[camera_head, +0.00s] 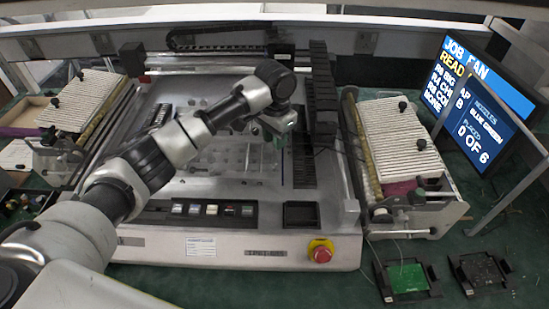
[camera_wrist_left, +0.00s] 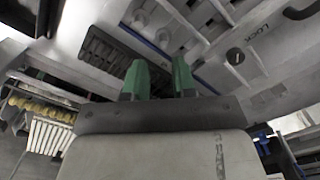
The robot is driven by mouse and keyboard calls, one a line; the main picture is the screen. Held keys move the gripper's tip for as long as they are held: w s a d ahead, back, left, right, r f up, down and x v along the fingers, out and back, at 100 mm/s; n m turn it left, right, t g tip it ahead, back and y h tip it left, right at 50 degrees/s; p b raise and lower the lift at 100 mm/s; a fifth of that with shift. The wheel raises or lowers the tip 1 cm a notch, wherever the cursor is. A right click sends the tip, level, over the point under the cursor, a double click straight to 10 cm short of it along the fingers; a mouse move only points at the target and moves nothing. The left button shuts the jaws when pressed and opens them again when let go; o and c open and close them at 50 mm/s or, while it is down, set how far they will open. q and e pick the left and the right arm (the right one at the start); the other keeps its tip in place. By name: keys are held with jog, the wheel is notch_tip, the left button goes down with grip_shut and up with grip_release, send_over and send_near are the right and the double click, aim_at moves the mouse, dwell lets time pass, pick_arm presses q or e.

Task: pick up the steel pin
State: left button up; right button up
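My left gripper (camera_head: 279,138) reaches over the pick-and-place machine (camera_head: 245,251), above the right part of its light metal bed (camera_head: 228,183). In the left wrist view its two green fingers (camera_wrist_left: 159,80) stand apart with nothing visible between them, so it is open and empty. Small upright shapes show on the bed below and left of the gripper in the head view, but they are too small and blurred to tell whether one is the steel pin. I cannot pick out the steel pin in the left wrist view either. My right gripper is not in view.
Feeder banks stand at the left (camera_head: 84,101) and right (camera_head: 399,138) of the machine. A dark gantry rail (camera_head: 320,95) is close right of the gripper. A red stop button (camera_head: 321,252) is at the front. A green board (camera_head: 407,276) and a monitor (camera_head: 487,95) are at right.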

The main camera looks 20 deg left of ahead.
aim_at(274, 155)
pick_arm(q)
jog(key=shift+w+f, duration=0.15)
jog(key=shift+f, duration=0.3)
jog(key=shift+w+f, duration=0.1)
jog(key=shift+f, duration=0.25)
notch_tip(274, 155, down, 4)
jog(key=shift+a+f+p, duration=0.15)
jog(key=shift+p, duration=0.6)
jog(key=shift+f, duration=0.2)
grip_shut()
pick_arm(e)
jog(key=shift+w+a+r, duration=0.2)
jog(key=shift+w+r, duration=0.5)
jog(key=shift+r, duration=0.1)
